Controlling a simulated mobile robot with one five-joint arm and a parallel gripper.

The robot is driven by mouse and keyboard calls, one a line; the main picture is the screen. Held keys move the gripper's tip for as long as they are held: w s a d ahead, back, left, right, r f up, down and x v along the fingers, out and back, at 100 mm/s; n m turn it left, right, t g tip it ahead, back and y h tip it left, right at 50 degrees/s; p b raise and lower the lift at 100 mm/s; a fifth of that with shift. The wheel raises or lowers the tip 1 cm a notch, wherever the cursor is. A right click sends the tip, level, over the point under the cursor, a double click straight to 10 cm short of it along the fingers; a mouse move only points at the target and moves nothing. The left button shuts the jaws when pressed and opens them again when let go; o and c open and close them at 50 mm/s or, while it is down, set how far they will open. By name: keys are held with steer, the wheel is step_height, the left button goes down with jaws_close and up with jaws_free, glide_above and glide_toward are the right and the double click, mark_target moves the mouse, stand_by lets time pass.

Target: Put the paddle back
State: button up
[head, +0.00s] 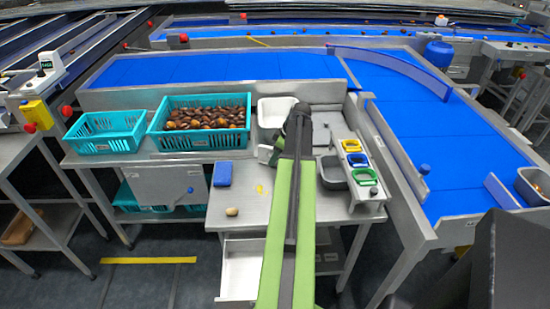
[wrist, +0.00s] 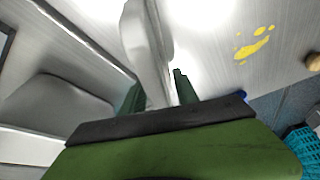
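My gripper (head: 274,154) is over the metal worktable, its tips partly hidden by my arm in the head view. In the wrist view the two dark green fingers (wrist: 158,92) stand on either side of a pale grey-white piece, which I take to be the paddle (wrist: 148,45). The fingers seem closed on it, and it stretches away from them. A small whitish part of it (head: 264,152) shows beside the gripper in the head view. I cannot tell whether it touches the table.
A white tray (head: 268,115) is behind the gripper. A grey bin (head: 331,172) and a rack (head: 374,194) with yellow, blue and green frames are to the right. A teal crate of dates (head: 158,142), a blue block (head: 222,174) and a tan round item (head: 232,211) are left. Table front is mostly clear.

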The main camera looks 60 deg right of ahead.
steer(key=p+v, duration=1)
steer(key=v, duration=0.1)
steer(key=shift+r, duration=0.3)
steer(key=shift+s+r+p, duration=0.3)
steer(key=shift+r+p, duration=0.05)
steer(key=shift+p, duration=0.25)
steer(key=shift+f, duration=0.1)
steer(key=w+a+f+g, duration=0.1)
steer(key=w+a, duration=0.7)
steer(key=a, duration=0.4)
steer(key=w+a+g, duration=0.1)
steer(key=w+a, duration=0.8)
steer(key=a, duration=0.3)
steer(key=w+a+m+g+h, duration=0.1)
steer(key=a+m+g, duration=0.1)
steer(key=a, duration=3.3)
steer(key=shift+w+a+f+m, duration=0.3)
steer(key=shift+w+a+f, duration=0.05)
steer(key=shift+a+f, duration=0.1)
